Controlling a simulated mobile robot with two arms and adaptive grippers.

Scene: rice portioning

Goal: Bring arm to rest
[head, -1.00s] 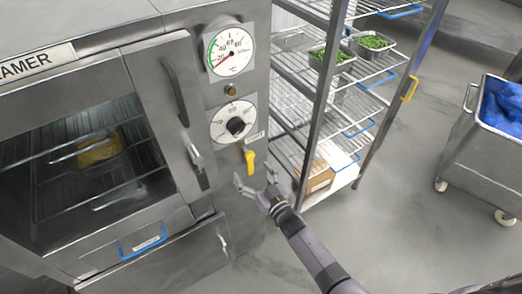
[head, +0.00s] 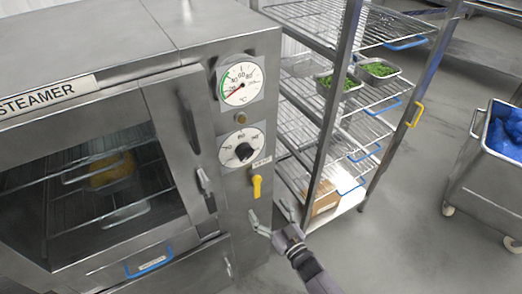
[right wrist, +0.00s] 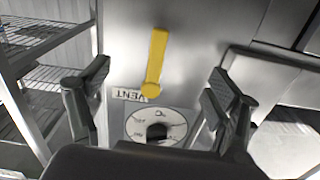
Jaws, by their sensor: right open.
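My right gripper (head: 270,222) is open and empty in the head view, in front of the lower right part of the steamer (head: 45,88). In the right wrist view its two fingers (right wrist: 158,100) stand wide apart. The yellow vent handle (right wrist: 156,62) shows between and beyond them, with the vent label and a dial (right wrist: 160,122) beside it. In the head view the yellow handle (head: 256,187) hangs just above the gripper, apart from it. My left gripper is not in view.
The steamer's door is shut, with a yellow-filled pan (head: 112,172) behind its glass. A wire rack (head: 350,130) with pans of green food (head: 378,69) stands close to the right. A wheeled bin (head: 482,190) with blue contents is at far right. Open floor (head: 410,215) lies between.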

